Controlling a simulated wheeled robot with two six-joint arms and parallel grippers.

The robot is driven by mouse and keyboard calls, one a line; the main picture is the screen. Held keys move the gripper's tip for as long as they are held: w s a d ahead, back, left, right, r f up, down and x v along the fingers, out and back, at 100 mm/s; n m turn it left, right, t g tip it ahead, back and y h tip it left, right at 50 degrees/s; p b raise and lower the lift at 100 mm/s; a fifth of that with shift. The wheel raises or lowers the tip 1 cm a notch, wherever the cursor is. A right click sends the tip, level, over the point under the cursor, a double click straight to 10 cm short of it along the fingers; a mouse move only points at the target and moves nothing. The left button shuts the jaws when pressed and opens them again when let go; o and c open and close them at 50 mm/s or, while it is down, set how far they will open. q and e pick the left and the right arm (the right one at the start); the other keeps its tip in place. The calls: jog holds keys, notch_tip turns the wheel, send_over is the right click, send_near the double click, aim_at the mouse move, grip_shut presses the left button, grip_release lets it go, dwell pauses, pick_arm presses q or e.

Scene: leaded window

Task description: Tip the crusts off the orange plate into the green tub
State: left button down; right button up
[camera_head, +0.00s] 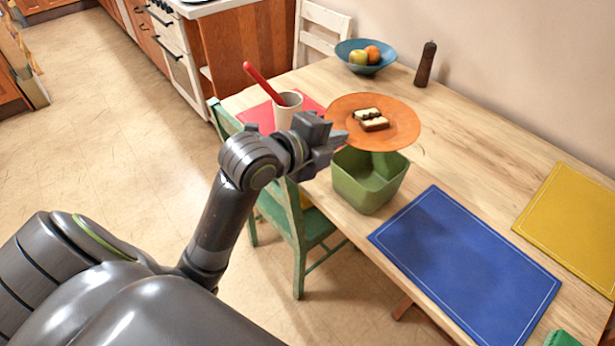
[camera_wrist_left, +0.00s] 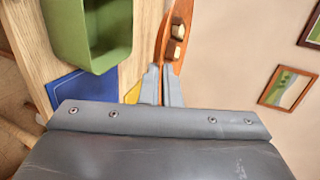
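The orange plate (camera_head: 400,122) carries the crusts (camera_head: 372,119), pale pieces with dark edges lying near its middle. My left gripper (camera_head: 337,140) is at the plate's near left rim. In the left wrist view the gripper's fingers (camera_wrist_left: 162,86) are closed on either side of the plate's rim (camera_wrist_left: 165,60), with the crusts (camera_wrist_left: 178,40) on its face. The plate looks raised and roughly level. The green tub (camera_head: 368,190) stands on the table just in front of and below the plate; it also shows in the left wrist view (camera_wrist_left: 95,35). My right gripper is out of view.
A white cup (camera_head: 288,112) with a red utensil (camera_head: 262,82) stands left on a red mat. A blue fruit bowl (camera_head: 352,52) and a dark mill (camera_head: 426,65) are behind. Blue (camera_head: 465,265) and yellow (camera_head: 572,222) mats lie right. A green chair (camera_head: 295,225) stands at the left edge.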

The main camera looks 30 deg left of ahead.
pick_arm(q)
jog(key=s+f+m+g+h, duration=0.2)
jog(key=s+f+m+h, duration=0.2)
jog(key=s+f, duration=0.25)
notch_tip(320, 180, up, 11)
jog(key=n+g+p, duration=0.6)
jog(key=g+p, duration=0.5)
jog(key=p, duration=1.3)
send_over(340, 117)
jog(key=s, duration=0.4)
jog(key=shift+d+r, duration=0.2)
jog(key=shift+d, duration=0.15)
jog(key=shift+w+a+r+n+g+h+b, duration=0.25)
jog(key=shift+w+g+b, duration=0.35)
jog(key=shift+w, duration=0.4)
jog(key=shift+w+a+n+g+h+b, duration=0.1)
jog(key=shift+w+n+g+h+b, duration=0.25)
jog(key=shift+w+b, duration=0.55)
jog(key=shift+w+r, duration=0.15)
